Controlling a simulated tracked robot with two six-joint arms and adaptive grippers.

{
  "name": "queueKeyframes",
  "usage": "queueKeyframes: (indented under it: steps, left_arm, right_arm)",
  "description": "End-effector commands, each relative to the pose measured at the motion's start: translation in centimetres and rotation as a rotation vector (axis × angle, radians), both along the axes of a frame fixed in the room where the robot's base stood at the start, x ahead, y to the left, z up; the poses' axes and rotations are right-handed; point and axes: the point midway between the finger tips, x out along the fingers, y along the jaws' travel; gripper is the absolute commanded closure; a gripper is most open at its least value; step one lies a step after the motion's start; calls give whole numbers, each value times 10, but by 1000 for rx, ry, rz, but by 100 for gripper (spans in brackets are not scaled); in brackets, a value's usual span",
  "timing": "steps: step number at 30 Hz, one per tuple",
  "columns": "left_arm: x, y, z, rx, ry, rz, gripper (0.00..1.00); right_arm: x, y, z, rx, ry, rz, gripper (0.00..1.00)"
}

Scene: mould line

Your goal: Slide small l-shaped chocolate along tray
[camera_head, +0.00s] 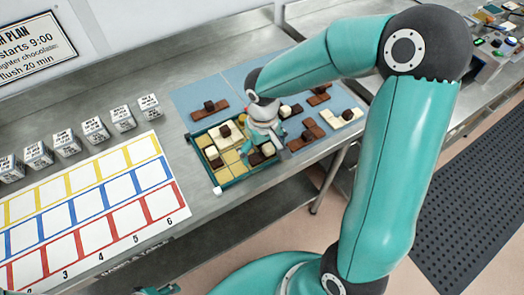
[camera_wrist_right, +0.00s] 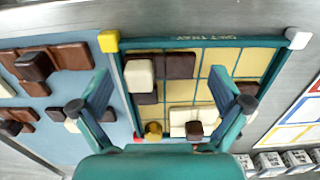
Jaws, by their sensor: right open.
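The tray (camera_head: 234,182) is teal-edged with a yellow grid; it also shows in the wrist view (camera_wrist_right: 215,43). A dark L-shaped chocolate with a white knob (camera_wrist_right: 175,66) lies at its front-right corner. A white piece with a dark knob (camera_wrist_right: 180,118) lies near the back edge. Another dark piece (camera_head: 217,163) with a white knob lies at the left side. I cannot tell which is the small L-shaped one. My right gripper (camera_head: 264,130) is over the tray's right part; in the wrist view its fingers (camera_wrist_right: 163,115) are spread wide and empty. A teal tip, apparently my left gripper (camera_head: 157,291), shows at the bottom edge.
A blue mat (camera_head: 195,97) right of and behind the tray holds several brown and white chocolates, including a brown one (camera_head: 209,108). A numbered coloured sheet (camera_head: 90,215) and a row of labelled cubes (camera_head: 95,128) are at left. The table's front edge is close.

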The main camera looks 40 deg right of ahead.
Motion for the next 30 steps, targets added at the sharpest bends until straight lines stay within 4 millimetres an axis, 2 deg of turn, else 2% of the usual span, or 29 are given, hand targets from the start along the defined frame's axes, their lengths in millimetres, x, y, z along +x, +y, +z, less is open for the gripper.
queueKeyframes:
  steps: [4, 14, 26, 30]
  left_arm:
    - [0, 0, 0, 0, 0, 0, 60]
    - [0, 0, 0, 0, 0, 0, 60]
    - [0, 0, 0, 0, 0, 0, 60]
    - [0, 0, 0, 0, 0, 0, 60]
  right_arm:
    - [-1, 0, -9, 0, 2, 0, 0]
    - [0, 0, -10, 1, 0, 0, 2]
    - [-1, 1, -11, 1, 2, 1, 68]
    - [-1, 1, -12, 3, 5, 2, 71]
